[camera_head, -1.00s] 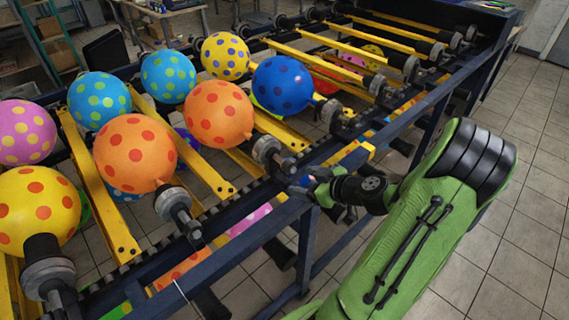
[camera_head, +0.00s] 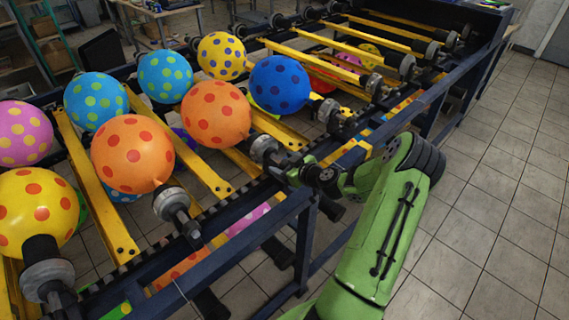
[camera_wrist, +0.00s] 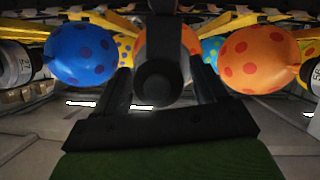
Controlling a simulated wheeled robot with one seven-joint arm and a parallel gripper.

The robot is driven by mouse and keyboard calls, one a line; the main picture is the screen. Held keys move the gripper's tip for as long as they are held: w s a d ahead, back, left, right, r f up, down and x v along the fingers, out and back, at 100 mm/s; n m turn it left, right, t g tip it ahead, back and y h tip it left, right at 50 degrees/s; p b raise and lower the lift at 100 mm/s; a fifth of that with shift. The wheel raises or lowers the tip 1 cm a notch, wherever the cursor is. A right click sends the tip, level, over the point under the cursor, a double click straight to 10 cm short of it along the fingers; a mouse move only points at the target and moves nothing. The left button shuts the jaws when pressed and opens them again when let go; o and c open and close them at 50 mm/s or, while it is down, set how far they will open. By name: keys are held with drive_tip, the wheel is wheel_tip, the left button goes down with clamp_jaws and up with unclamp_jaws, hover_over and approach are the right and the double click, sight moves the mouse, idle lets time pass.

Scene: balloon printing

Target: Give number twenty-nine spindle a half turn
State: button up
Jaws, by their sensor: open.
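In the head view, a dark spindle with a grey collar (camera_head: 265,151) sticks out of the machine's near side, in line with an orange balloon with red dots (camera_head: 215,113). My gripper (camera_head: 292,173) is at its outer end. In the wrist view, my gripper (camera_wrist: 162,88) is open, one finger on each side of the spindle's round dark end (camera_wrist: 154,86). The orange balloon shows partly behind it. I cannot tell whether the fingers touch the spindle. No number is readable on it; its label is hidden or turned away.
A neighbouring spindle (camera_head: 174,205) is to the left and another (camera_head: 336,117) to the right, by a blue balloon (camera_head: 280,84). The machine's dark blue rail (camera_head: 225,255) runs below my gripper. Tiled floor (camera_head: 490,220) at the right is free.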

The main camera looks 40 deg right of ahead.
drive_tip(key=shift+c, duration=0.4)
drive_tip(key=c, duration=0.9)
drive_tip(key=m+y+b, duration=0.1)
drive_tip(key=m+y, duration=0.1)
drive_tip(key=m, duration=0.1)
drive_tip(key=shift+f+b, duration=0.1)
drive_tip(key=shift+b, duration=0.2)
drive_tip(key=m+y, duration=0.2)
drive_tip(key=m, duration=0.1)
drive_tip(key=shift+d+y+b, duration=0.15)
drive_tip(key=shift+y+b, duration=0.15)
drive_tip(key=shift+b, duration=0.05)
drive_tip(key=m+t+y, duration=0.1)
drive_tip(key=m, duration=0.2)
drive_tip(key=shift+y, duration=0.3)
drive_tip(key=m+t+y, duration=0.1)
drive_tip(key=m, duration=0.2)
drive_tip(key=shift+d+f+m+b, duration=0.1)
drive_tip(key=shift+m+b, duration=0.2)
drive_tip(key=shift+b, duration=0.1)
drive_tip(key=shift+y, duration=0.3)
